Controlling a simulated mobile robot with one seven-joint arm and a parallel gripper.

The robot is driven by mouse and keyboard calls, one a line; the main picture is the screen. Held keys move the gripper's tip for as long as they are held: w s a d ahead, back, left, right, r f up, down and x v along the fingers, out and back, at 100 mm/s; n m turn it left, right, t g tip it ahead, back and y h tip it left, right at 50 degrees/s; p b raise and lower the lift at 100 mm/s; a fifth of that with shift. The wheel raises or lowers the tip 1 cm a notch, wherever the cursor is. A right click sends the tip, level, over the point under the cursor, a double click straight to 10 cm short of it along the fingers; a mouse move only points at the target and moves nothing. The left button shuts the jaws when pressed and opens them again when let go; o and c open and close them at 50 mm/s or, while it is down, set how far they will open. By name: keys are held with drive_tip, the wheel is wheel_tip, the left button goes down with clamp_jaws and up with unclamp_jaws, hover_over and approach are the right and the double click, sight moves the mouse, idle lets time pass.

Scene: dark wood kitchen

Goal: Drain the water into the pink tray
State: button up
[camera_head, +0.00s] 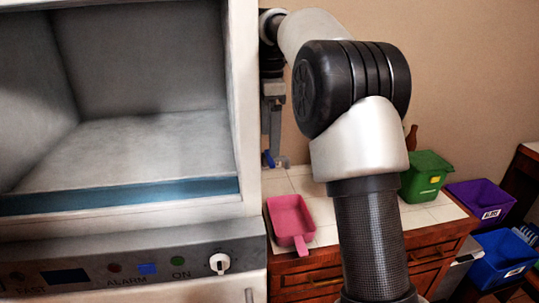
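The pink tray (290,222) sits on the white tiled counter, with its handle pointing toward the front edge. It looks empty from here. I cannot make out any water. My gripper (275,162) points down near the back of the counter, behind and a little left of the tray and apart from it. A small blue piece (268,158) shows at its tip; I cannot tell whether it is part of the gripper or a separate thing. The fingers are too small to read.
A large open white appliance (150,215) with a control panel fills the left. A green bin (425,175) and a brown bottle (411,137) stand right on the counter. A purple bin (482,203) and a blue bin (500,258) are lower right.

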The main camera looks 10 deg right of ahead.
drive_tip(key=shift+f+b, duration=0.3)
drive_tip(key=shift+f, duration=1.95)
drive_tip(key=shift+c, duration=0.3)
